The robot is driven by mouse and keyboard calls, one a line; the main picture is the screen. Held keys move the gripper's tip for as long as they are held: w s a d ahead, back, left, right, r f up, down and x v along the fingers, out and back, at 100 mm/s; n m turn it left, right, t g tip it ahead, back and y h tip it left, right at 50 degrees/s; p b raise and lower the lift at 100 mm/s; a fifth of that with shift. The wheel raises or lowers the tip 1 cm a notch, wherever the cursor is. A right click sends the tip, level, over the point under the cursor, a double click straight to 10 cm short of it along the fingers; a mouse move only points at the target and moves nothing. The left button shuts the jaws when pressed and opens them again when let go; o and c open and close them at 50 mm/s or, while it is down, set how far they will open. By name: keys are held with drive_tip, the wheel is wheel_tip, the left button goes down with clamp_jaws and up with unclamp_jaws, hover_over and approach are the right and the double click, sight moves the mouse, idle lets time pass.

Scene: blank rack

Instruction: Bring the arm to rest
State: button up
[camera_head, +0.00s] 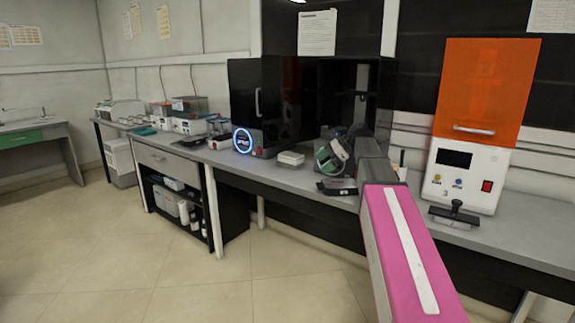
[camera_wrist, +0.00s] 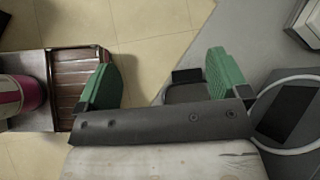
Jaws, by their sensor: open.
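My gripper (camera_head: 333,158) shows in the head view at the end of my pink arm, over the front part of the grey bench. In the wrist view its two green fingers stand wide apart, and my gripper (camera_wrist: 160,72) is open with nothing between them. Behind the gap are the tiled floor and the bench edge. A small black object (camera_head: 337,186) lies on the bench just below the gripper in the head view. A dark object (camera_wrist: 187,90) also shows beside the right finger in the wrist view, partly hidden.
The grey bench (camera_head: 222,156) runs along the wall. A small white box (camera_head: 291,158) sits left of the gripper. A black enclosure (camera_head: 290,100) stands behind it. A white machine with an orange cover (camera_head: 482,92) stands to the right. The floor (camera_head: 200,290) in front is clear.

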drive_tip(key=s+d+f+n+h, duration=0.1)
drive_tip(key=s+f+n+h, duration=0.2)
drive_tip(key=s+f+n, duration=0.2)
drive_tip(key=s+d+f+n+h, duration=0.2)
drive_tip(key=s+f+n, duration=0.3)
drive_tip(key=s+f, duration=0.6)
drive_tip(key=s+d+f+n+g+h, duration=0.1)
drive_tip(key=s+f+n+h, duration=0.3)
drive_tip(key=s+f, duration=0.5)
wheel_tip(320, 180, down, 12)
drive_tip(key=shift+d+r+n+h, duration=0.1)
drive_tip(key=shift+d+n+h, duration=0.25)
drive_tip(key=shift+n, duration=0.75)
